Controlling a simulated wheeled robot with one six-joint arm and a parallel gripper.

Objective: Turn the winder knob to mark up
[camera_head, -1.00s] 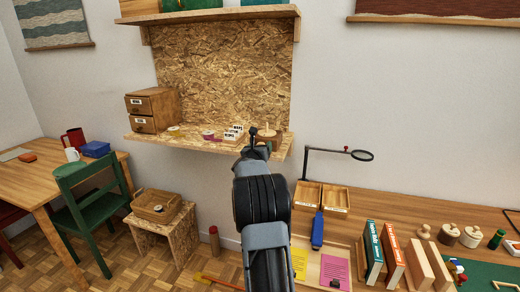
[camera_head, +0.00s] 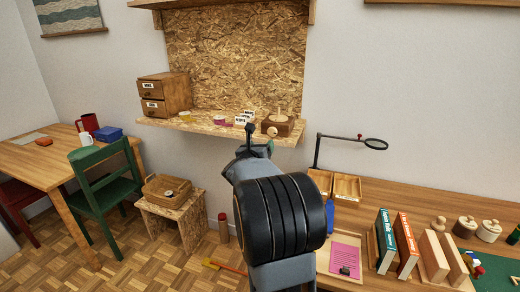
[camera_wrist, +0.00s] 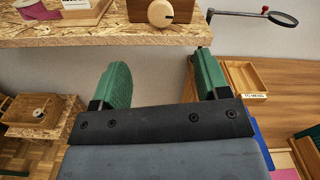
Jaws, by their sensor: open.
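The winder is a dark wooden box (camera_head: 286,123) with a pale spindle on top, at the right end of the wall shelf. Its round pale knob (camera_head: 271,131) is on the front face. In the wrist view the knob (camera_wrist: 160,13) is at the top edge, with a small dark mark that seems to lie toward its right side. My gripper (camera_wrist: 158,75) is open and empty, its two green fingers apart, below and in front of the knob and not touching it. In the head view my gripper (camera_head: 256,141) is partly hidden by my arm.
The chipboard shelf (camera_head: 205,126) holds a two-drawer box (camera_head: 165,94) and small labelled boxes (camera_head: 243,118) left of the winder. A magnifier on a stand (camera_head: 375,143) rises to the right above the desk (camera_head: 450,215). Open air lies before the shelf front.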

